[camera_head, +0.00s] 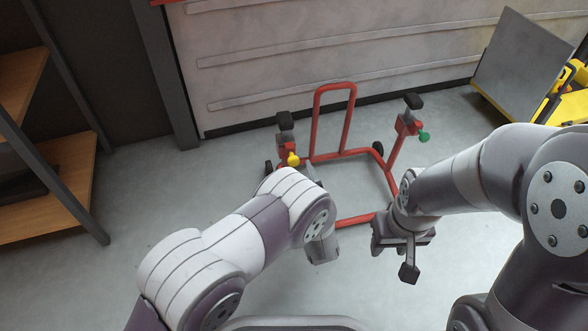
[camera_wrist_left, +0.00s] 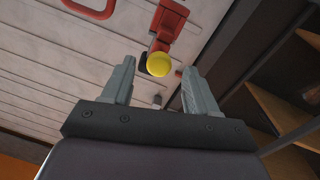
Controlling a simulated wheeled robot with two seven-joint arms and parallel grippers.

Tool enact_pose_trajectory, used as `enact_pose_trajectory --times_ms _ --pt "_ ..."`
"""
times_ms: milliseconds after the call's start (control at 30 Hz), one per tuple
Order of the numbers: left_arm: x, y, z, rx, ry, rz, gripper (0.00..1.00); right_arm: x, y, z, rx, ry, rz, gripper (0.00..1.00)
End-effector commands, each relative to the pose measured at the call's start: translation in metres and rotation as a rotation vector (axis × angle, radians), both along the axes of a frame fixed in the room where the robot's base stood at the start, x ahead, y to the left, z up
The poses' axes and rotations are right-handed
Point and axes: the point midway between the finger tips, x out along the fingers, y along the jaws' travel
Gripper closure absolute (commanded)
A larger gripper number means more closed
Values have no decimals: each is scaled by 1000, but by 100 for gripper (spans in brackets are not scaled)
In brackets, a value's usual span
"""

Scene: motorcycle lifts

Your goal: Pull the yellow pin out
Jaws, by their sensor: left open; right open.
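The yellow pin (camera_head: 293,159) has a round knob and sits on the left upright of a red motorcycle lift (camera_head: 316,132). In the left wrist view the yellow knob (camera_wrist_left: 159,64) appears between the two fingertips of my left gripper (camera_wrist_left: 158,85), which is open and apart from it. In the head view my left gripper is mostly hidden behind its own wrist. My right gripper (camera_head: 405,250) is open and empty, in front of the lift's right side. A green knob (camera_head: 424,136) is on the lift's right upright.
A wooden shelf unit (camera_head: 68,180) with a dark frame stands at the left. A light panelled wall (camera_head: 290,60) is behind the lift. A grey panel (camera_head: 525,65) and yellow equipment (camera_head: 566,104) stand at the right. Grey floor around the lift is clear.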

Motion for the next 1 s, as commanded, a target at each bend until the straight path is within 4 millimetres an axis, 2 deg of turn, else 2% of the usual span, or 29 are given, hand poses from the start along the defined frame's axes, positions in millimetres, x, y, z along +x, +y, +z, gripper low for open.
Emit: enact_pose_trajectory --times_ms 33,200,533,567,700,733,867,1000 --pt "10 3 -7 -3 -2 2 41 0 0 -13 0 0 0 57" --pt "34 8 -4 0 0 0 41 0 0 -24 0 0 0 57" --pt "41 9 1 1 1 -2 41 0 0 -24 0 0 0 57" --pt "41 9 1 1 1 -2 48 0 0 -24 0 0 0 57" --pt "41 9 0 1 1 -2 93 0 0 -24 0 0 0 57" --pt "41 9 0 1 1 -2 100 0 0 -24 0 0 0 57" --pt "40 9 1 1 2 -2 100 0 0 -23 0 0 0 57" --pt "26 5 4 3 5 -4 100 0 0 -10 0 0 0 57"
